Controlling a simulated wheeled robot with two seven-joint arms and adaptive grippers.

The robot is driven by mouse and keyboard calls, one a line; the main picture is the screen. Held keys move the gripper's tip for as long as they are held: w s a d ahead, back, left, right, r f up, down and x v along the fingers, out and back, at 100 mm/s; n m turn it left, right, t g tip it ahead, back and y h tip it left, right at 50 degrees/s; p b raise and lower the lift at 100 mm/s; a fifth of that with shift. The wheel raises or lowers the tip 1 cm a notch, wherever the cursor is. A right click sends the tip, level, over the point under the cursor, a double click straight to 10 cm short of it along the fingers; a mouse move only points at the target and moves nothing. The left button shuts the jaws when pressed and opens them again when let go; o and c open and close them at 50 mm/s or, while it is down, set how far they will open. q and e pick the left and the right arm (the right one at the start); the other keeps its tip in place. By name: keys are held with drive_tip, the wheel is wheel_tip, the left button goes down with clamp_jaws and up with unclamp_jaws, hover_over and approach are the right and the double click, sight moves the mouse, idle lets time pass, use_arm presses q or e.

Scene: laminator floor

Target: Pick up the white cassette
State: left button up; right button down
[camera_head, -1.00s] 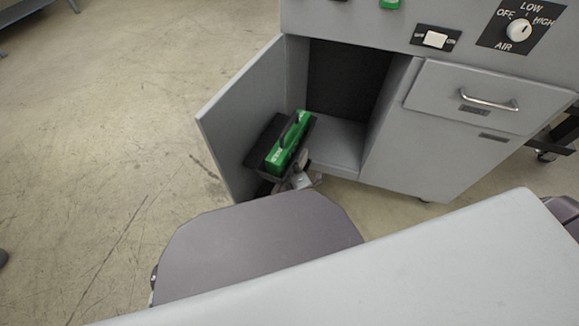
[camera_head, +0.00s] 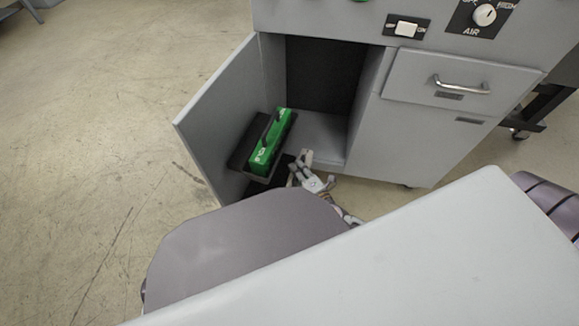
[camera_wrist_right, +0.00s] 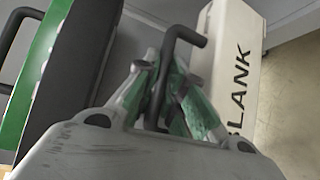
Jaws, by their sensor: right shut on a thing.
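The white cassette (camera_wrist_right: 228,65), marked "BLANK", stands to the right of my right gripper (camera_wrist_right: 165,75) in the right wrist view. Its bent black handle (camera_wrist_right: 186,36) passes between the fingers, and the gripper is shut on it. In the head view my right gripper (camera_head: 303,170) is low at the cabinet's open front, right of the green cassette (camera_head: 268,145). I cannot clearly make out the white cassette in the head view. My left gripper is not in view.
The green cassette, with a black handle, sits on a black holder (camera_head: 237,158) beside the open grey door (camera_head: 215,110). The cabinet (camera_head: 410,145) has a drawer with a metal handle (camera_head: 462,86) at right. Bare floor (camera_head: 90,130) lies to the left.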

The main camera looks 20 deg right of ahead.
drive_tip(key=s+d, duration=0.7)
drive_tip(key=d, duration=0.1)
idle(0.4)
drive_tip(key=shift+r, duration=0.1)
drive_tip(key=shift+r, duration=0.1)
idle(0.7)
